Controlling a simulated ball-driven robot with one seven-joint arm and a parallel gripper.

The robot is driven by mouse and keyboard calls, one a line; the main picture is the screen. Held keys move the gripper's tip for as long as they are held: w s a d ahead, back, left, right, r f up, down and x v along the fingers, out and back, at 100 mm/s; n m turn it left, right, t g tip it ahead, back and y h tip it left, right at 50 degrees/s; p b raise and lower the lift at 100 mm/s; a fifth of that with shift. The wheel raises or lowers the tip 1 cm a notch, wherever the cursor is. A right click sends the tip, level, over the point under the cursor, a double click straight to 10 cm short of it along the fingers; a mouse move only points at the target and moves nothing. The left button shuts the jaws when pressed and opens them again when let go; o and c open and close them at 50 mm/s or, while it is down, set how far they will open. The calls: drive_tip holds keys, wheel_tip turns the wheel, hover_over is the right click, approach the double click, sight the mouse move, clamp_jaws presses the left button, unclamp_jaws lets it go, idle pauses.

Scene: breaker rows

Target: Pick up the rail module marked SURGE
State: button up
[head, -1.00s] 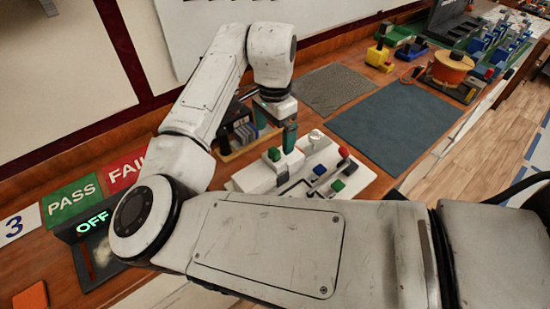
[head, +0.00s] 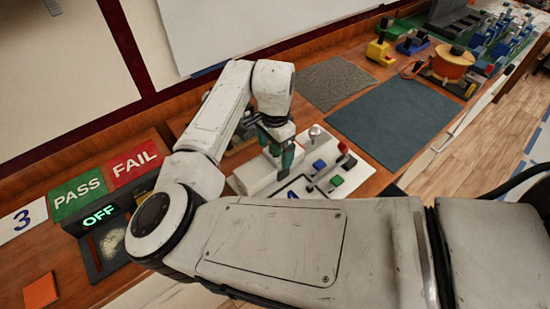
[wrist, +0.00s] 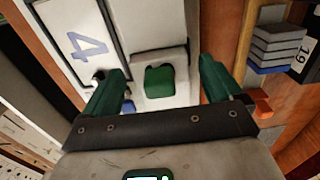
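My gripper (head: 284,158) is over the left end of a white fixture (head: 252,178) on the bench. In the wrist view its two green fingers (wrist: 162,75) are open and apart. A green block (wrist: 160,80) on a white part of the fixture shows between them, with gaps on both sides; I cannot tell its height relative to the fingertips. No SURGE marking is legible in either view. A stack of grey modules (wrist: 278,45), with blue at its lower end, sits right of the gripper in the wrist view, beside a label reading 19.
The fixture carries a silver knob (head: 315,131), a red knob (head: 343,148), a blue block (head: 319,165) and another green block (head: 336,181). PASS (head: 78,192) and FAIL (head: 136,163) panels lie left. A dark mat (head: 392,118) lies clear at right.

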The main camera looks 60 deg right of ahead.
drive_tip(key=c, duration=1.1)
drive_tip(key=shift+o, duration=0.2)
drive_tip(key=shift+r, duration=0.1)
